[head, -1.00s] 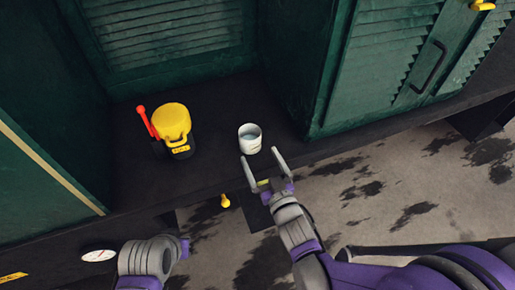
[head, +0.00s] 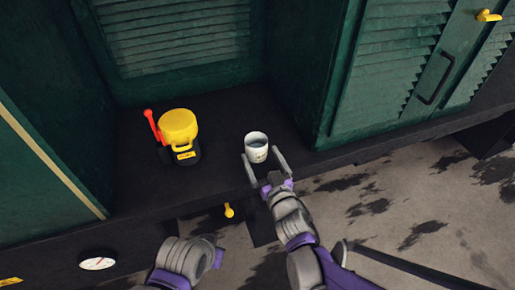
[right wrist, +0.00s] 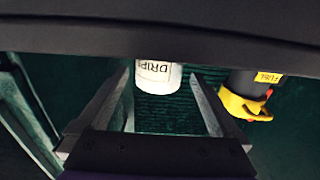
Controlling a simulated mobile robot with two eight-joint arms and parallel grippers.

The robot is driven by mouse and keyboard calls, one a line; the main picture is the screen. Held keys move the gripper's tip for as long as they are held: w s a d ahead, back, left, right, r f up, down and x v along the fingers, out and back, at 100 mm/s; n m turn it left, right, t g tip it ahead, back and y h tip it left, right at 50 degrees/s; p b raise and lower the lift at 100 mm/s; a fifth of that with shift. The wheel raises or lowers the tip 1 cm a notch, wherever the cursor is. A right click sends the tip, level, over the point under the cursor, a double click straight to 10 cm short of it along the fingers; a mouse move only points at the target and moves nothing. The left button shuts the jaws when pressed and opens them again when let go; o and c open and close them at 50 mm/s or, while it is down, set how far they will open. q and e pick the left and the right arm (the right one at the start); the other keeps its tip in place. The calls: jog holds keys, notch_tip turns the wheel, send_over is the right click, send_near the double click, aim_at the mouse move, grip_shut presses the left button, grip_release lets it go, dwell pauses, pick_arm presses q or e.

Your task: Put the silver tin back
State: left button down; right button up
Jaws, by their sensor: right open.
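The silver tin (head: 255,153) is a small pale open-topped cup standing upright on the dark shelf, near its front edge. In the right wrist view the tin (right wrist: 154,74) shows a label reading "DRIP" and lies ahead, between the lines of the two fingers. My right gripper (head: 260,156) is open, its fingertips close to the tin's near side, one on either side. I cannot tell whether they touch it. My left arm shows at the bottom left, but its gripper jaws do not show.
The dark shelf (head: 222,178) sits between green louvred walls. A yellow knob (head: 229,211) hangs below its front edge.

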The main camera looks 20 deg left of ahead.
aim_at(253, 137)
jog(key=x, duration=0.3)
jog(key=p+x, duration=0.1)
jog(key=x, duration=0.1)
jog(key=shift+w+r, duration=0.1)
jog(key=shift+r, duration=0.3)
jog(key=c, duration=1.4)
